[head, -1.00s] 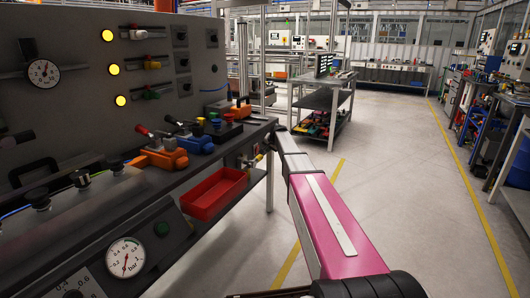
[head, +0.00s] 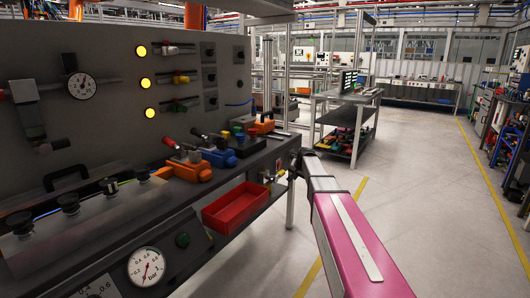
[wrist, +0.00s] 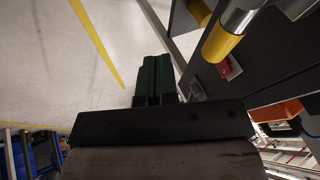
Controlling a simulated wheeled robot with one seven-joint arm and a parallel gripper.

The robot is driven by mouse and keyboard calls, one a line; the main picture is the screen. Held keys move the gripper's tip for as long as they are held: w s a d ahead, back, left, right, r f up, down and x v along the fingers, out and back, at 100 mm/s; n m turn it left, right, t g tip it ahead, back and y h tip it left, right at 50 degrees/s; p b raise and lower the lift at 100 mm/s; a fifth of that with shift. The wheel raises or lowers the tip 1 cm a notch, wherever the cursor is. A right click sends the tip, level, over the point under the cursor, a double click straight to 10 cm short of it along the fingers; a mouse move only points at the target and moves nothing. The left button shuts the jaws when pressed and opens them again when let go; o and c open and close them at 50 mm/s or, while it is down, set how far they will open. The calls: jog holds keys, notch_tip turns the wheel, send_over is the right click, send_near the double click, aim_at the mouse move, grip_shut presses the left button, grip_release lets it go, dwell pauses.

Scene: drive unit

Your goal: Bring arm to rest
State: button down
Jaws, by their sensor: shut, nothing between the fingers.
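My arm (head: 350,240), with its pink link and grey forearm, reaches forward past the right end of the workbench in the head view. Its dark far end (head: 300,160) is beside the bench's front edge, and its fingers cannot be made out there. In the wrist view my gripper (wrist: 156,62) shows as two dark fingers lying together. It is shut and empty, over pale floor. A grey panel with a yellow-and-silver cylinder (wrist: 228,32) and a red switch (wrist: 229,68) is close on its right; I see no contact.
The workbench on the left carries a grey panel (head: 110,60), a pressure gauge (head: 146,266) and orange clamps (head: 188,168). A red bin (head: 236,206) sits below. A shelved cart (head: 345,116) stands ahead. The floor (head: 430,190) on the right is open, with yellow lines.

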jog(key=s+a+f+n+g, duration=0.1)
jog(key=s+f, duration=0.3)
jog(key=s, duration=0.9)
jog(key=s+f+n+g+h, duration=0.1)
jog(key=s+f, duration=0.4)
jog(key=s, duration=0.9)
jog(key=s+a+f+n+g+h, duration=0.1)
jog(key=s+f+n+g, duration=0.2)
jog(key=s, duration=1)
notch_tip(320, 180, down, 2)
jog(key=shift+s+a+f+g, duration=0.1)
jog(key=shift+s+a+g, duration=0.2)
jog(key=shift+g, duration=0.1)
jog(key=shift+w, duration=0.1)
